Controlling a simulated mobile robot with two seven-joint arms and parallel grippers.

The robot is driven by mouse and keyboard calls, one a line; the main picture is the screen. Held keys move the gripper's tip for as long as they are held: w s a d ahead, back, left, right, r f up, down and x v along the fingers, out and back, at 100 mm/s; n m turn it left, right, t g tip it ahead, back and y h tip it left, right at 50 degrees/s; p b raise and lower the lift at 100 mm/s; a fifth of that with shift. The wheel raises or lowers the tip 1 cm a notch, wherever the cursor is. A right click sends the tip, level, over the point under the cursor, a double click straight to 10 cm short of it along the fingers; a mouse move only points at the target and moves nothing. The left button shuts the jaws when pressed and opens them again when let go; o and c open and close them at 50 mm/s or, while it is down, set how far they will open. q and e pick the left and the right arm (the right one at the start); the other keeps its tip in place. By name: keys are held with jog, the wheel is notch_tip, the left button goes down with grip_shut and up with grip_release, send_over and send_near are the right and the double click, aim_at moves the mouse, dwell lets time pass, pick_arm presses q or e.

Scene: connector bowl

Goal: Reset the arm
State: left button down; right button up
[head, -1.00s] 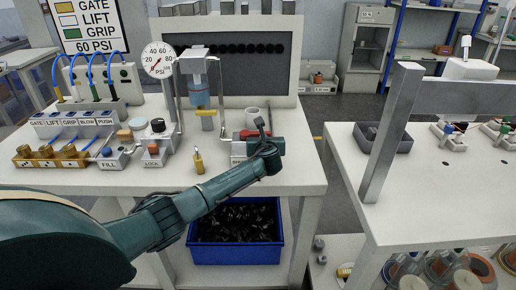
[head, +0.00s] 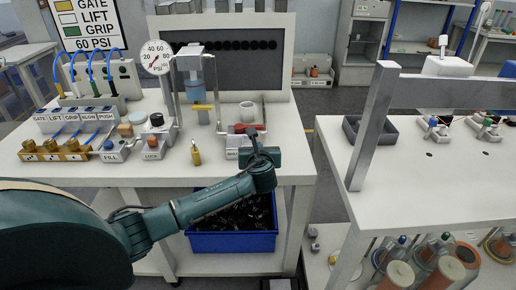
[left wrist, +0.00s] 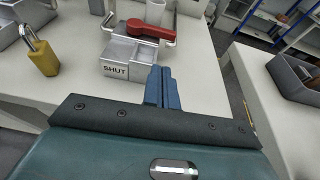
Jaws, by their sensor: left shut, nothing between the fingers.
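My left arm comes in from the left in the head view and reaches over the front edge of the white bench. My left gripper (head: 254,138) is at the bench's front right, close in front of the small grey block with the red handle (head: 247,128). In the left wrist view its blue fingers (left wrist: 162,88) are shut together with nothing between them. Beyond them the red handle (left wrist: 150,29) lies on the grey block marked SHUT (left wrist: 128,62). Whether the fingers touch the block is hard to tell. My right gripper is not in view.
A brass padlock (head: 196,156) stands on the bench left of my gripper. Valves, a gauge (head: 157,58) and labelled blocks fill the bench's left. A blue bin (head: 232,242) of dark parts sits below. A second table (head: 425,185) with a metal frame (head: 372,125) stands to the right.

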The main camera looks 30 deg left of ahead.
pick_arm(q)
jog(key=shift+s+d+r, duration=0.1)
jog(key=shift+s+d, duration=0.2)
jog(key=shift+s, duration=0.25)
jog(key=s+d+f+n+g+h, duration=0.2)
jog(key=s+d+f+n+h, duration=0.55)
jog(key=s+d+f, duration=0.55)
jog(key=s+d+f+n+h, duration=0.2)
jog(key=s+d+n, duration=0.1)
jog(key=s+n, duration=0.5)
jog(key=s+d+f+n+h, duration=0.1)
jog(key=s+d+f+n, duration=0.1)
jog(key=s+n, duration=0.7)
jog(key=shift+s+d+f+n+h, duration=0.15)
jog(key=shift+s+d+n+h, duration=0.15)
jog(key=shift+d+n, duration=0.55)
jog(key=shift+a, duration=0.35)
